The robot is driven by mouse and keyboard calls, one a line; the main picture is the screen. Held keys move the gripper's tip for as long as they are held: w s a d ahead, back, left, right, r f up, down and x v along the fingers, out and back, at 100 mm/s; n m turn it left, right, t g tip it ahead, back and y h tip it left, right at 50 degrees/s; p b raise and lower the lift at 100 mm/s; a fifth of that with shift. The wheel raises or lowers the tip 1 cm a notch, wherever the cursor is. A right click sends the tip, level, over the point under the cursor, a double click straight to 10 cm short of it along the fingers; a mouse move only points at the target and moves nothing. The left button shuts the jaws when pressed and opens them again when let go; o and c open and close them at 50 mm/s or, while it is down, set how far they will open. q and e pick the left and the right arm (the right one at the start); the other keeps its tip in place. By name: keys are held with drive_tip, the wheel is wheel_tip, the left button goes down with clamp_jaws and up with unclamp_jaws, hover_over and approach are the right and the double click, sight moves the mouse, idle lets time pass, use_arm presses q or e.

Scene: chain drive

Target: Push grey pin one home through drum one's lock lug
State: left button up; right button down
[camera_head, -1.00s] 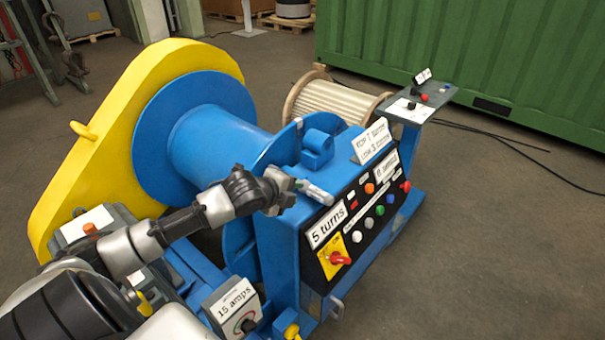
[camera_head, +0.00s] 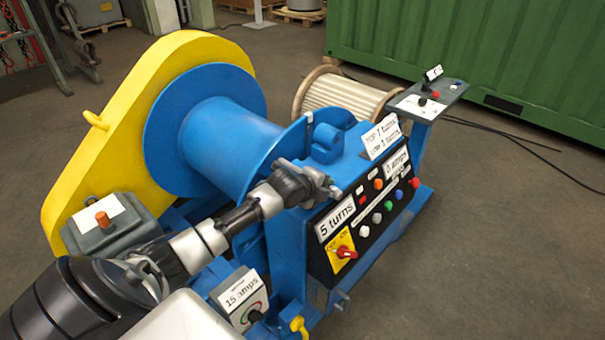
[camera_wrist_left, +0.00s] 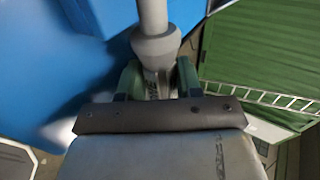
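The blue drum (camera_head: 215,140) with its wide flanges lies in front of the yellow guard. A blue lug-like block (camera_head: 327,143) stands beside the drum's near flange, on top of the blue cabinet; I cannot tell if it is the lock lug. My left gripper (camera_head: 330,188) is over the cabinet's top edge, just in front of that block. In the left wrist view its greenish fingers (camera_wrist_left: 158,80) are shut on a grey pin (camera_wrist_left: 153,38) with a wider collar. The pin points away from the gripper beside a blue surface; its far end is out of view. My right gripper is not in view.
The control panel (camera_head: 365,218) with buttons and a red switch faces right, below my left gripper. A yellow guard (camera_head: 95,150) stands behind the drum. A wooden rope reel (camera_head: 335,95) and a small console (camera_head: 430,98) stand farther back. The floor at right is open.

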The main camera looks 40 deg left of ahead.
use_arm(q)
clamp_jaws()
drive_tip(key=shift+r, duration=0.1)
